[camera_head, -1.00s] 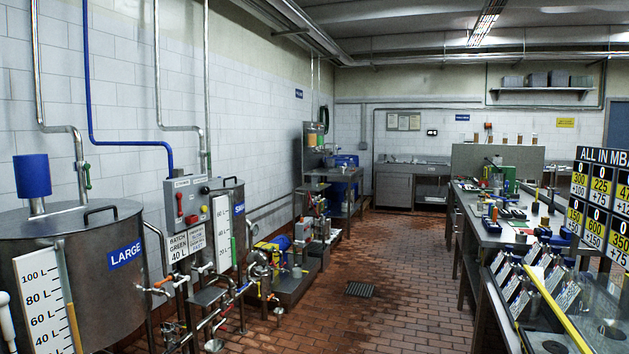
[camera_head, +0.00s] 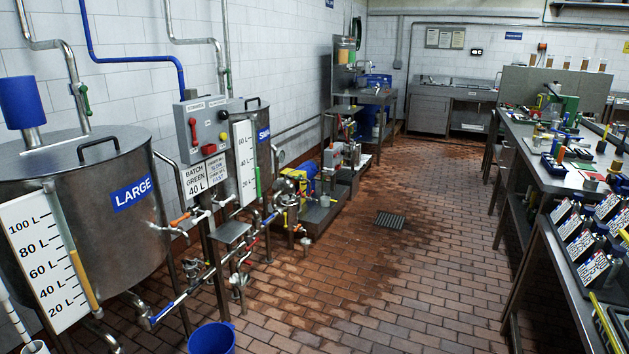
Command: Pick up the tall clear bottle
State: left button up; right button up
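I cannot make out a tall clear bottle in this view. Several small amber-filled containers (camera_head: 567,62) stand in a row on top of the grey panel at the back right, too small to tell their exact shape. Neither of my grippers is in view.
A large steel tank (camera_head: 135,235) and pipes with valves stand along the left wall. A blue bucket (camera_head: 212,338) is on the floor at the bottom. Cluttered workbenches (camera_head: 540,180) line the right side. The brick floor (camera_head: 400,275) between them is open, with a drain grate (camera_head: 389,220).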

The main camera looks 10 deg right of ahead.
aim_at(347, 96)
jog(key=i+l+z, duration=0.35)
jog(key=i, duration=0.3)
jog(key=i+z, duration=0.35)
jog(key=i, duration=0.25)
jog(key=i+j+z, duration=0.1)
jog(key=i+z, duration=0.25)
jog(key=i, duration=0.3)
jog(key=i+u, duration=0.1)
jog(key=i, duration=0.75)
jog(key=i+l+u, duration=0.1)
jog(key=i, duration=0.7)
jog(key=i+l+u, duration=0.15)
jog(key=i, duration=0.65)
jog(key=i+u, duration=0.25)
jog(key=i, duration=0.25)
jog(key=i+u, duration=0.25)
jog(key=i, duration=0.2)
jog(key=i+l+u, duration=0.3)
jog(key=i, duration=0.15)
jog(key=i+l+u, duration=0.25)
jog(key=i, duration=0.2)
jog(key=i+j, duration=0.05)
